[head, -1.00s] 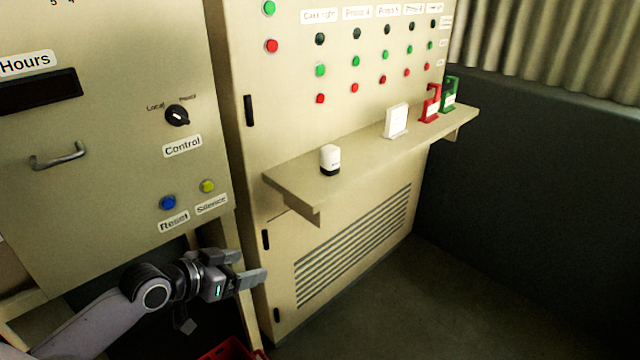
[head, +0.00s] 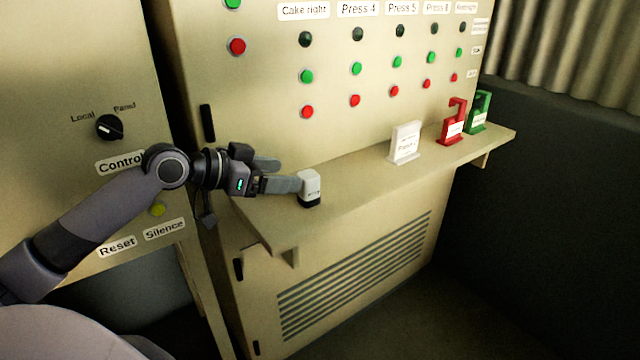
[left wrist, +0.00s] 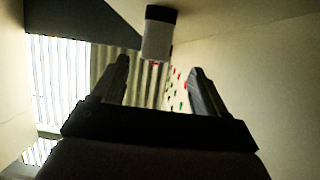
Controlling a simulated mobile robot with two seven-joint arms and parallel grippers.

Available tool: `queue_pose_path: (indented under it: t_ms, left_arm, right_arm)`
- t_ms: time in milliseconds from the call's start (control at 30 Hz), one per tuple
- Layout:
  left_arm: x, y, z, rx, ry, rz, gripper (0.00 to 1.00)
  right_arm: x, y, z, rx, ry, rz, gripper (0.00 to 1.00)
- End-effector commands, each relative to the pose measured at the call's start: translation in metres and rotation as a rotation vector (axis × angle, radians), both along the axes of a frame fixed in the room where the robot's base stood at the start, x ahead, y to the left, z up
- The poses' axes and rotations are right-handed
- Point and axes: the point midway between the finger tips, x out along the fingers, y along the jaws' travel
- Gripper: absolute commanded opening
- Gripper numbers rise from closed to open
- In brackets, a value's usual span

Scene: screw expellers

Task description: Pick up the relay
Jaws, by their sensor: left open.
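The relay (head: 310,187) is a small white block with a black base. It stands upright on the beige shelf (head: 350,194) near the shelf's left end. My left gripper (head: 284,175) is open, with its fingers just left of the relay in the head view. In the left wrist view the relay (left wrist: 158,34) appears upside down beyond the two spread fingers (left wrist: 156,82), with nothing between them. Whether a finger touches the relay is hard to tell. My right gripper is not in view.
A white card stand (head: 405,143), a red lockout-like holder (head: 453,122) and a green one (head: 479,112) stand farther right on the shelf. The panel (head: 270,90) behind carries rows of buttons. The shelf between relay and card stand is clear.

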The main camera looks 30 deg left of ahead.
Motion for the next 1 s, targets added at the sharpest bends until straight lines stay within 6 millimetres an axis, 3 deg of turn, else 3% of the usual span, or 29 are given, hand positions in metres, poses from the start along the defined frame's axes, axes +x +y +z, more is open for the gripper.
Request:
queue_pose_path:
  t_ms: [367, 733, 1000]
  left_arm:
    - [0.018, -0.010, -0.007, -0.002, -0.001, 0.000, 0.73]
    - [0.051, -0.032, -0.021, -0.004, -0.002, 0.001, 0.73]
    - [0.056, -0.034, -0.025, 0.001, 0.000, 0.000, 0.73]
  right_arm:
    - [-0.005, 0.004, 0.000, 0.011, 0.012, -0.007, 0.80]
    - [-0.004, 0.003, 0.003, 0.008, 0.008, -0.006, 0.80]
    - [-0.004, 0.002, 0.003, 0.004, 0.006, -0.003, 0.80]
